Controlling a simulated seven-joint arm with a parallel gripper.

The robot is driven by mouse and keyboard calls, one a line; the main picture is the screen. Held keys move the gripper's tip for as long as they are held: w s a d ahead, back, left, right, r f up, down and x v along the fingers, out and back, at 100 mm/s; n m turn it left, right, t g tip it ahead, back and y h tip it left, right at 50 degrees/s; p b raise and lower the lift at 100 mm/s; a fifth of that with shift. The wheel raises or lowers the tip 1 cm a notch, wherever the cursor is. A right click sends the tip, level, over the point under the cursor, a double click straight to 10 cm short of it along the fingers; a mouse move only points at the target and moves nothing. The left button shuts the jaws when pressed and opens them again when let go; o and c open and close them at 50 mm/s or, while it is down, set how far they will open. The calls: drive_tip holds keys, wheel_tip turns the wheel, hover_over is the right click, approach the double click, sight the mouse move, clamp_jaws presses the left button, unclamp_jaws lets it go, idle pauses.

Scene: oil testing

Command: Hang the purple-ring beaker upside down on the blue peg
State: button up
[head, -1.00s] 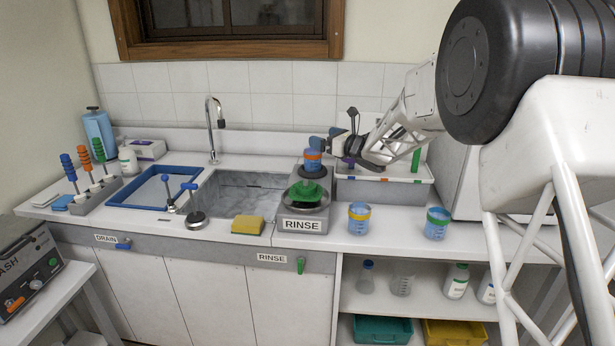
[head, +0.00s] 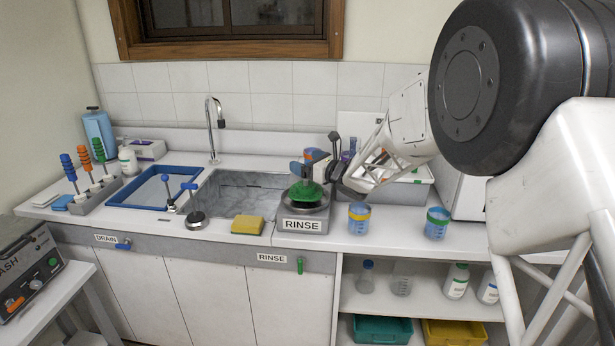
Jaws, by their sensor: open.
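My gripper (head: 305,165) is open, just above and behind the green dome (head: 305,193) of the rinse station. Its dark and grey-blue parts face left. An orange-and-blue object (head: 311,154), apparently the orange-ring beaker, is partly hidden behind it. A purple upright shape (head: 346,154) shows behind my wrist, above the rack (head: 408,191). I cannot tell whether it is a peg or part of the purple-ring beaker. I cannot make out the purple-ring beaker or the blue peg for certain. My arm covers much of the rack.
A yellow-ring beaker (head: 359,218) and a green-ring beaker (head: 437,223) stand on the counter, right of the rinse station (head: 303,225). The sink (head: 235,195) lies to the left, with a tall faucet (head: 213,125) behind and a yellow sponge (head: 248,224) in front.

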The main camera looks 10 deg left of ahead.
drive_tip(key=shift+f, duration=2.4)
drive_tip(key=s+d+r+m+t+h, duration=0.1)
drive_tip(key=s+d+r+m+h, duration=0.35)
drive_tip(key=d+m, duration=0.4)
drive_tip(key=s+d+r+m+h, duration=0.45)
drive_tip(key=s+d+m, duration=0.2)
drive_tip(key=m, duration=0.25)
drive_tip(key=s+d+r+m+t+h, duration=0.1)
drive_tip(key=s+d+r+m+h, duration=0.3)
drive_tip(key=d+m, duration=0.45)
drive_tip(key=s+d+f+m+g, duration=0.2)
drive_tip(key=s+m, duration=0.5)
drive_tip(key=s, duration=0.6)
drive_tip(key=s+d+f+m+g+h, duration=0.1)
drive_tip(key=s+m+g, duration=0.3)
drive_tip(key=s, duration=0.9)
drive_tip(key=s+d+f+m+g+h, duration=0.1)
drive_tip(key=s+d+f+m+g, duration=0.2)
drive_tip(key=s+m, duration=0.7)
drive_tip(key=s, duration=0.4)
drive_tip(key=shift+d+m, duration=0.25)
drive_tip(key=shift+m, duration=0.05)
